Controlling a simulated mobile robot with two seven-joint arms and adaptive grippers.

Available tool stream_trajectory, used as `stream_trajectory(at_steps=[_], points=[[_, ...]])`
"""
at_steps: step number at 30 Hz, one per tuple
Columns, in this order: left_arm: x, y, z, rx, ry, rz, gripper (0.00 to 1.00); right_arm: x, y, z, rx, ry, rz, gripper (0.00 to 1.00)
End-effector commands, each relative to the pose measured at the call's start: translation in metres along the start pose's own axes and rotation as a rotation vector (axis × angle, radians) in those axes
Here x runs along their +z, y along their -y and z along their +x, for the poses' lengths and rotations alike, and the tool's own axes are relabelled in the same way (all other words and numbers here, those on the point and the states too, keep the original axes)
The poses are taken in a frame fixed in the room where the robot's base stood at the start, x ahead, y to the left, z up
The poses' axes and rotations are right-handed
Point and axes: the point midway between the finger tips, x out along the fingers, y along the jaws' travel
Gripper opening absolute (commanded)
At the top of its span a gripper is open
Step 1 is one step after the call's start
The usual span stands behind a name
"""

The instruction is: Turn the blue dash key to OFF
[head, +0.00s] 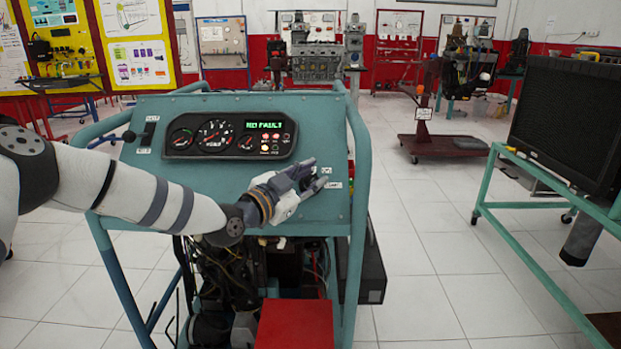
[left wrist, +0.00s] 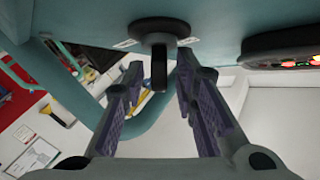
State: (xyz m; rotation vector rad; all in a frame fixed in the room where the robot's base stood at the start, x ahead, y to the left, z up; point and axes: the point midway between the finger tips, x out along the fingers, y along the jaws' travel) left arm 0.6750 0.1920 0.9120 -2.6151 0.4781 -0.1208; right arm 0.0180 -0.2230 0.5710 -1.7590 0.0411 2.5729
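The teal dash panel (head: 215,178) stands in front of me with a black gauge cluster (head: 231,135) and a lit green display. The dash key (left wrist: 159,66) looks black in the left wrist view: a round collar on the panel with a narrow grip sticking out. My left gripper (head: 314,179) is at the right side of the panel and hides the key in the head view. In the left wrist view its two fingers (left wrist: 160,88) are apart, with the key's grip between their tips. I cannot see clear contact. My right gripper is out of view.
A black lever (head: 148,133) sits at the panel's upper left. Teal tube rails (head: 361,190) frame the panel. A red box (head: 295,325) lies below it. The tiled floor (head: 430,260) between is clear.

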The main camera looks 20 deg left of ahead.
Motion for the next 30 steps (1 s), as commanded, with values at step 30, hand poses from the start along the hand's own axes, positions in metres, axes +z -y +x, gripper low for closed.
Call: stream_trajectory(at_steps=[30], points=[[0.004, -0.003, -0.001, -0.297, 0.01, -0.189, 0.0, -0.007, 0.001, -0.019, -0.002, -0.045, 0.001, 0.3]])
